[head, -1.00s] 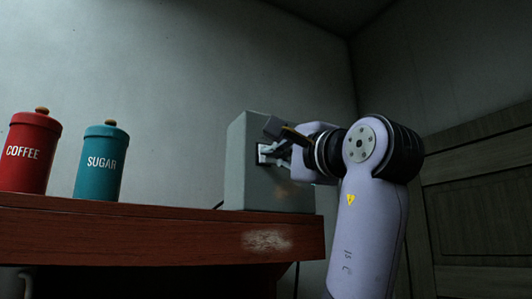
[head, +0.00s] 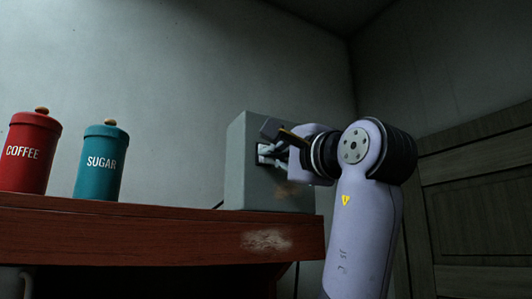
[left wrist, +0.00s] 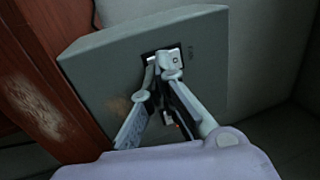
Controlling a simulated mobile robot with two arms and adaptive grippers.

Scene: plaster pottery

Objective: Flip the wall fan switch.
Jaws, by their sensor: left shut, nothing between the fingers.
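A grey box (head: 240,165) stands on the end of the wooden counter, with a dark switch plate (head: 257,155) on its face. In the left wrist view the box (left wrist: 105,75) carries the black switch plate (left wrist: 147,57), with small lettering beside it that seems to read FAN. My left gripper (head: 266,154) is shut and empty, its fingertips (left wrist: 162,68) right at the plate. They appear to touch or nearly touch it. The fingers cover most of the switch, so its position cannot be told. My right gripper is not in view.
A red COFFEE canister (head: 27,155) and a teal SUGAR canister (head: 100,165) stand on the wooden counter (head: 140,235), left of the box. A panelled wooden door or cabinet (head: 480,210) is at the right. The counter between SUGAR and the box is clear.

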